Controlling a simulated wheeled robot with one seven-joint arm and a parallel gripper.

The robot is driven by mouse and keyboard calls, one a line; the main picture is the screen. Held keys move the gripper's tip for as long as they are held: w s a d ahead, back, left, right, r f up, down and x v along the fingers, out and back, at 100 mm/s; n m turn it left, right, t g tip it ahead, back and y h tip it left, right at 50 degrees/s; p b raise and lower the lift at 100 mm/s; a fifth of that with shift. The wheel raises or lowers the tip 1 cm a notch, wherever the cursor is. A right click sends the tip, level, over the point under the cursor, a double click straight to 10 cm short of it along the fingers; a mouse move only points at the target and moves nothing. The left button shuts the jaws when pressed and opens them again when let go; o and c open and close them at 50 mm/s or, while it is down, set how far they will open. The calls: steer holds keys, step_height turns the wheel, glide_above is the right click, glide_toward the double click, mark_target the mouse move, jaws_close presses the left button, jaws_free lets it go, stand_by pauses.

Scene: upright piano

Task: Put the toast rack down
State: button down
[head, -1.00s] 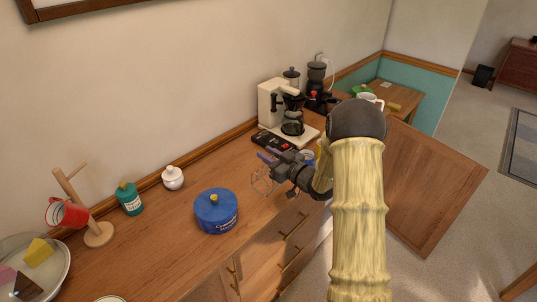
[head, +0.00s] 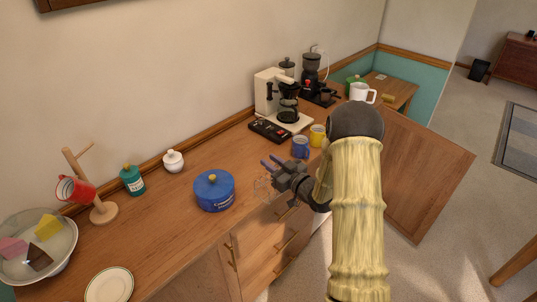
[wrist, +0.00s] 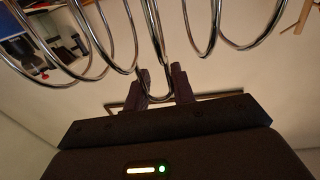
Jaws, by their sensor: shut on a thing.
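The toast rack (wrist: 160,45) is a row of shiny wire loops. In the wrist view it fills the top of the picture, with the base of a loop between the two dark fingers. My gripper (wrist: 165,88) is shut on it. In the head view my gripper (head: 273,166) is over the front part of the wooden counter (head: 165,225), right of the blue canister. The thin rack (head: 262,184) shows faintly just beside the canister. I cannot tell whether the rack touches the counter.
The blue lidded canister (head: 214,190) stands close left of the rack. A blue mug (head: 300,147) and a yellow mug (head: 318,135) stand behind my gripper, near the coffee maker (head: 284,103). A white plate (head: 109,285) lies at front left.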

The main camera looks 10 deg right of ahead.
steer(key=s+d+f+m+t+h, duration=0.1)
steer(key=s+d+f+m+h, duration=0.2)
steer(key=s+f, duration=0.4)
steer(key=s+d+f+m+t+h, duration=0.1)
steer(key=s+d+f+m+h, duration=0.2)
steer(key=f, duration=1.2)
steer(key=shift+s+d+f+t+h, duration=0.35)
steer(key=shift+s+d+h, duration=0.25)
steer(key=shift+s+h, duration=1.4)
steer(key=shift+s+y, duration=0.4)
